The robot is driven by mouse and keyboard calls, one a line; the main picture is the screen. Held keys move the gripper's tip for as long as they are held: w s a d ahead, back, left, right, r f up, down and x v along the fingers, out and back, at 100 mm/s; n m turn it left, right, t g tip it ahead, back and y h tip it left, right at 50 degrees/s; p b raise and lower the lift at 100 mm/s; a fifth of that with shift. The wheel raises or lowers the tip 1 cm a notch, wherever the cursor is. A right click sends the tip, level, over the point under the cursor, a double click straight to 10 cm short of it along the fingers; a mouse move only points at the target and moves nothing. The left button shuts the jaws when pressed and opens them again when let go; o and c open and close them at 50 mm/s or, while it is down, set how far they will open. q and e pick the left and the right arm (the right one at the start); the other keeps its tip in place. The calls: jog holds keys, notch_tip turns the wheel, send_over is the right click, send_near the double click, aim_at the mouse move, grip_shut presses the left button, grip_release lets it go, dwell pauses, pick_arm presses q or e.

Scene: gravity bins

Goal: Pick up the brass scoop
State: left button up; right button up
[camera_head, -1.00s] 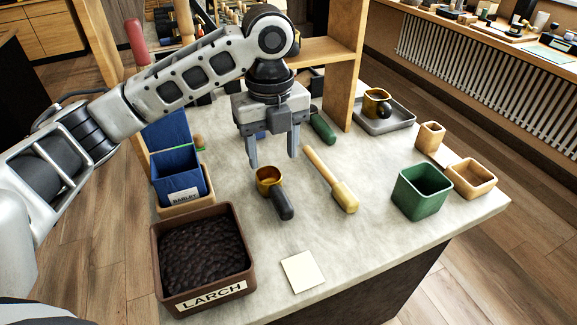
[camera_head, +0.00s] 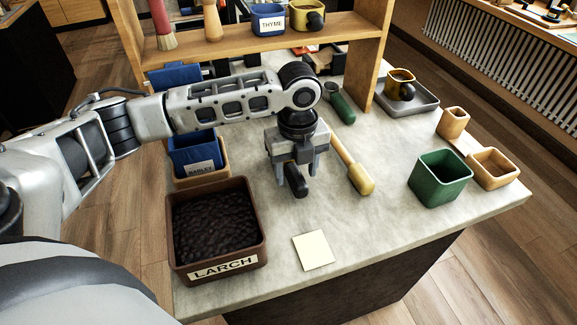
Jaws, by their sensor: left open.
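The brass scoop lies on the pale worktop in the middle of the view. Its dark handle (camera_head: 297,183) points toward the front, and its brass cup is hidden behind my left gripper. My left gripper (camera_head: 298,172) is open and points down over the scoop, with its fingers around the handle's near part. I cannot tell whether the fingers touch it. My right gripper is not in view.
A yellow-headed wooden tool (camera_head: 361,180) lies close right of my gripper. A brown LARCH bin (camera_head: 259,225) stands front left, a blue bin (camera_head: 195,153) behind it. A green bin (camera_head: 440,178) stands right.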

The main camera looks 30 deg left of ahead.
pick_arm(q)
jog(key=shift+f, duration=1.35)
grip_shut()
jog(key=shift+r, duration=0.1)
jog(key=shift+r, duration=0.1)
jog(key=shift+w+r, duration=0.1)
jog(key=shift+r, duration=0.2)
notch_tip(320, 180, up, 2)
jog(key=shift+r, duration=0.1)
jog(key=s+d+r, duration=0.8)
jog(key=d+r, duration=0.2)
jog(key=d, duration=0.1)
jog(key=shift+d+b, duration=0.3)
jog(key=shift+b, duration=0.05)
